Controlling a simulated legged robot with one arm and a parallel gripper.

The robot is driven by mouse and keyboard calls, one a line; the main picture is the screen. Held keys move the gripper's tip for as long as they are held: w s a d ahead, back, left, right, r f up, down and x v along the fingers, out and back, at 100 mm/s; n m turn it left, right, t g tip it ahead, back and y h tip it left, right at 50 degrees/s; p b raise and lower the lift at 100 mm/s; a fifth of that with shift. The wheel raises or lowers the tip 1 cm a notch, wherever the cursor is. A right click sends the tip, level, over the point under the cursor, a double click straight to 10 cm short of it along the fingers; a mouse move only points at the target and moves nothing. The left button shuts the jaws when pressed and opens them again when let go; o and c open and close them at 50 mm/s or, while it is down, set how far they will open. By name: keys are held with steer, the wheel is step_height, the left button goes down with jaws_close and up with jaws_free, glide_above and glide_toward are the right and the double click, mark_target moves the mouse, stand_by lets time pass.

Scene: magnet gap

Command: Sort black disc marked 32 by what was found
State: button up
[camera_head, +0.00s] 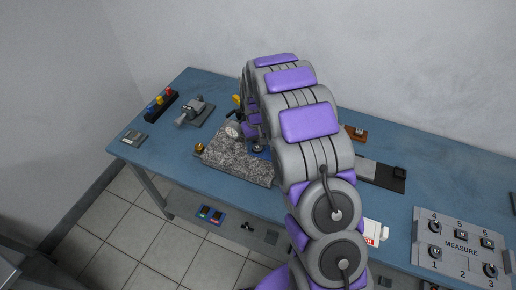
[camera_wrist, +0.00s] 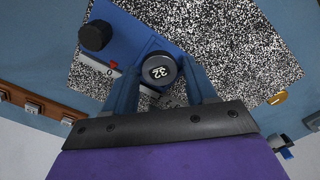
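The black disc marked 32 (camera_wrist: 160,71) is between the two blue fingertips of my gripper (camera_wrist: 162,76) in the wrist view. Both fingertips appear to meet its sides, with no clear gap. The disc is over or beside the edge of a blue fixture (camera_wrist: 133,28), which has a black knob and a small red mark near a "0". The fixture is on a speckled stone slab (camera_wrist: 235,45). The slab also shows in the head view (camera_head: 235,163). There my arm hides much of the work spot. Whether the disc touches what is below it is unclear.
On the blue table, a grey clamp-like device (camera_head: 195,112) and a rack with coloured tops (camera_head: 160,103) stand at the back left. A grey "MEASURE" panel (camera_head: 460,247) with numbered places lies at the right. A white box (camera_head: 374,231) lies beside my arm.

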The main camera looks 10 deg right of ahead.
steer(key=c, duration=0.9)
steer(key=shift+o, duration=0.2)
steer(key=shift+r+p, duration=0.95)
steer(key=shift+r, duration=1.55)
